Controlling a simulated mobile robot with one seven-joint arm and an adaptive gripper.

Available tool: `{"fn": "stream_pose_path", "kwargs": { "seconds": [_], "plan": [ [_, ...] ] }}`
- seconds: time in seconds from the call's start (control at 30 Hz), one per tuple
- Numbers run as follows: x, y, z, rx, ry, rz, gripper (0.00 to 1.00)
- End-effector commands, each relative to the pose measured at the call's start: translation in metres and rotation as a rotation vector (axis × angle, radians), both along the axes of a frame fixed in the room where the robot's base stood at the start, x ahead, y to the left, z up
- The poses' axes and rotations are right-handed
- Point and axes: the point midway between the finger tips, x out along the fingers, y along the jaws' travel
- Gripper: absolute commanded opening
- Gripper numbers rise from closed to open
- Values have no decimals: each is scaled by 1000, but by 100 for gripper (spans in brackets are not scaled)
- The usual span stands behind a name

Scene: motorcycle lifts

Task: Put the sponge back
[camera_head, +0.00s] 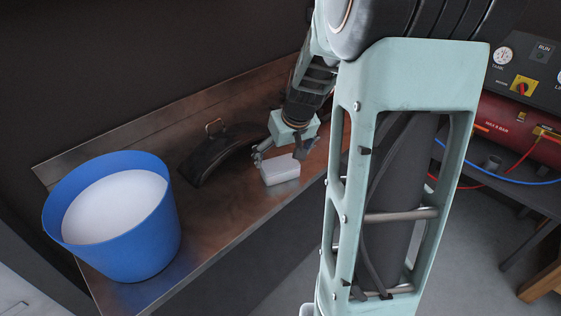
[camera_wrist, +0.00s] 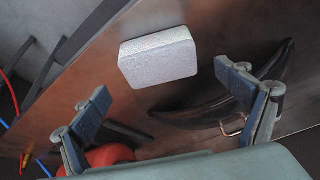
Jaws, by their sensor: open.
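The sponge, a pale grey-white block (camera_head: 280,169), lies on the metal bench top. In the wrist view the sponge (camera_wrist: 158,57) lies beyond the fingertips, nearly centred between them. My gripper (camera_head: 278,150) is above and just behind the sponge in the head view. In the wrist view my gripper (camera_wrist: 168,92) has its two fingers spread wide with nothing between them. A blue bucket (camera_head: 150,235) with white contents stands at the left end of the bench.
A black curved part (camera_head: 215,155) with a metal loop lies on the bench behind the sponge; it also shows in the wrist view (camera_wrist: 215,112). The bench (camera_head: 215,225) is bare between bucket and sponge. A red compressor (camera_head: 505,128) with hoses stands at right.

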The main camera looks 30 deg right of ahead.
Motion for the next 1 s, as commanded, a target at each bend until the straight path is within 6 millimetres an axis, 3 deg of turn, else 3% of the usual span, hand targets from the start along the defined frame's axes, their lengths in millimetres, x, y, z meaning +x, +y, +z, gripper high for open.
{"fn": "stream_pose_path", "kwargs": {
  "seconds": [0.2,0.4,1.0],
  "plan": [
    [-15,0,38,-2,-3,-1,92],
    [-23,1,57,-1,-1,0,92],
    [-26,-1,61,-5,-1,0,92]
  ]
}}
